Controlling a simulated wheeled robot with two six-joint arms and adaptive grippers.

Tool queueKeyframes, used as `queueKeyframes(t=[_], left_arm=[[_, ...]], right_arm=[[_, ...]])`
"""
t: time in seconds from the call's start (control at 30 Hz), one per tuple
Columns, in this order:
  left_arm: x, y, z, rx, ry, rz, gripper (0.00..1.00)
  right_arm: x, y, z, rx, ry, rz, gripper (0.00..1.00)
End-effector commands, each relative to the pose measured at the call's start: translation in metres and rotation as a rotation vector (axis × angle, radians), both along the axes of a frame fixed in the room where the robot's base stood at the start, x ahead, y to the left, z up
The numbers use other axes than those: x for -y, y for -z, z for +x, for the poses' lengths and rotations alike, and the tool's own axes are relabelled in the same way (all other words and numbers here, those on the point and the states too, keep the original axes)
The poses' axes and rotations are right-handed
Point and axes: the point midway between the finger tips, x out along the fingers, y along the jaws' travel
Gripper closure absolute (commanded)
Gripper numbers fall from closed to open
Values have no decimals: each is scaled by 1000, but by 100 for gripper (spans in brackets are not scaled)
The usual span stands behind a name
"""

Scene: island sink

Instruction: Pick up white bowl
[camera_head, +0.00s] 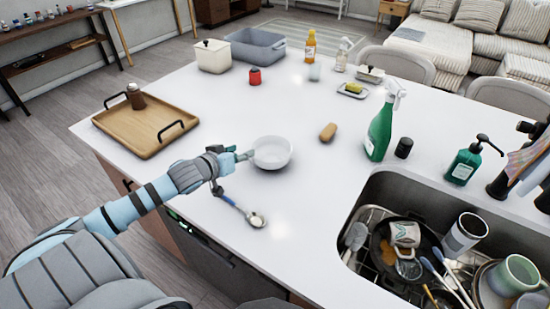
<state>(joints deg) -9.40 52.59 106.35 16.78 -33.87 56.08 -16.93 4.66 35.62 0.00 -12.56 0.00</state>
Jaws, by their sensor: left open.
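The white bowl (273,154) stands upright on the white island counter, near the middle of the picture. It looks empty. My left gripper (242,156) is open at the bowl's left side, with its fingertips close to the rim. I cannot tell whether a finger touches the bowl. My right gripper does not show.
A spoon (246,212) lies in front of the bowl. A wooden tray (146,131) with a brown bottle is at left. A brown oblong item (328,132) and a green spray bottle (380,131) stand right. The sink (405,215) holds dishes.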

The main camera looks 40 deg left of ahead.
Motion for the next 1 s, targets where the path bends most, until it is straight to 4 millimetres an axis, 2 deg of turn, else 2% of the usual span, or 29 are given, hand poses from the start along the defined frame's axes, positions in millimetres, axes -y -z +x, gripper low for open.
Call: queueKeyframes(t=[0.03,0.17,0.37,0.53,0.63,0.8,0.87,1.0], left_arm=[[-2,14,12,6,-6,-8,60],[-5,22,33,2,-3,-4,60],[-5,30,52,1,2,-3,60],[-9,46,81,1,1,-4,60],[-10,49,90,1,3,0,60],[-10,48,90,0,5,2,60],[-10,48,90,-1,4,3,68],[-10,48,90,-1,4,3,90]], right_arm=[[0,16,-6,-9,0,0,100],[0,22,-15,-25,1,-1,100],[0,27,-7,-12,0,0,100],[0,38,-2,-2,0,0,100],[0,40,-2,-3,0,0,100],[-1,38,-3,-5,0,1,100],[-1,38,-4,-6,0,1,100],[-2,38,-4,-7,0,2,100]])
